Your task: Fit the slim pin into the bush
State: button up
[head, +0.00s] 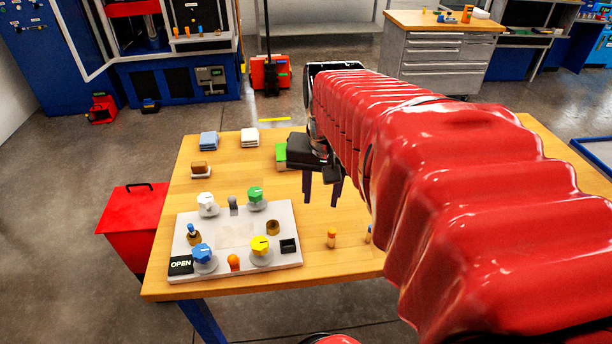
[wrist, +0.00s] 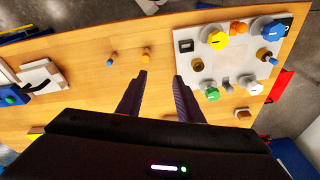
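Two small pins stand on the table right of the panel: an orange-topped one (head: 331,238) and a blue-topped one (head: 368,235), partly hidden by my arm. Both show in the wrist view, orange (wrist: 147,57) and blue (wrist: 110,62). I cannot tell which is slimmer. A brass bush (head: 273,228) sits on the panel between the green and yellow knobs. Another brass piece (head: 193,239) at the panel's left has a blue-topped part in or beside it. My gripper (head: 322,188) is open and empty, pointing down above the table behind the pins; its fingers (wrist: 160,77) are apart.
The white panel (head: 215,273) carries several knobs, an orange dome (head: 233,262) and a black square (head: 289,246). The wood between panel and pins is clear.

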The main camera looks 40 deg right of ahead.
jog(key=s+d+f+m+g, duration=0.1)
jog(key=s+d+m, duration=0.1)
jog(key=d, duration=0.4)
jog(key=s+d+f+m+y, duration=0.1)
jog(key=s+d+m, duration=0.1)
jog(key=d+m, duration=0.2)
jog(key=d, duration=0.2)
jog(key=shift+s+d+f+g, duration=0.15)
jog(key=shift+s+d+g, duration=0.15)
jog(key=shift+s+g, duration=0.1)
jog(key=shift+w+f, duration=0.1)
jog(key=shift+f, duration=4.2)
jog(key=shift+f, duration=2.6)
